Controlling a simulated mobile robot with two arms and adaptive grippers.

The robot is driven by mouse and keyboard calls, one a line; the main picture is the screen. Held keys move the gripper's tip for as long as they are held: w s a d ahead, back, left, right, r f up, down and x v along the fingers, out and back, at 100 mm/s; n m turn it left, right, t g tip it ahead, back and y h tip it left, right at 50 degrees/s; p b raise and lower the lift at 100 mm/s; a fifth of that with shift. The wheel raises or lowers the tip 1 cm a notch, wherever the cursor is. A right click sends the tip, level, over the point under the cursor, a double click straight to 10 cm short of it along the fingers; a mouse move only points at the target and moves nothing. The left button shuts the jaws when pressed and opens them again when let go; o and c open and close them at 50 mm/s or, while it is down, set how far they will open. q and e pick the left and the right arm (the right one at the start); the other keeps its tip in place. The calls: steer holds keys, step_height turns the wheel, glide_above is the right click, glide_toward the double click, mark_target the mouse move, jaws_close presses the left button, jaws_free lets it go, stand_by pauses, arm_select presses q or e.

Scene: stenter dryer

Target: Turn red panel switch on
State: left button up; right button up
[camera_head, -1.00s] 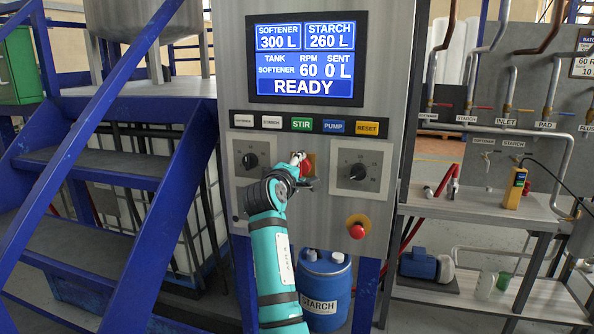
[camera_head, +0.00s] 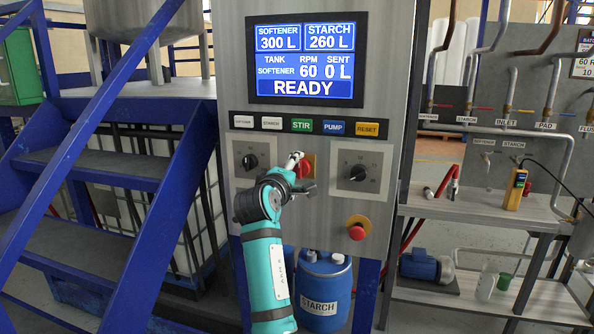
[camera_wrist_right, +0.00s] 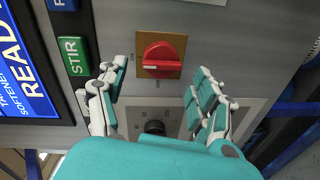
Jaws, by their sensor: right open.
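The red panel switch (camera_head: 305,168) sits on an orange plate on the grey control panel, below the row of labelled buttons. It also shows clearly in the right wrist view (camera_wrist_right: 162,60), with its long handle lying across that picture and small labels at its left and below. My right gripper (camera_head: 301,173) is in front of the switch and partly hides it in the head view. In the right wrist view its two fingers (camera_wrist_right: 157,78) are spread apart, on either side of the switch and short of it, with nothing between them. My left gripper is not in view.
Black dials (camera_head: 250,160) and (camera_head: 358,172) flank the switch. A red emergency button (camera_head: 356,231) is below right. The STIR button (camera_head: 302,124) and screen (camera_head: 305,60) are above. Blue stair rails (camera_head: 172,215) stand left, a pipe bench (camera_head: 490,207) right.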

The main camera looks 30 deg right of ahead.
steer(key=v, duration=0.9)
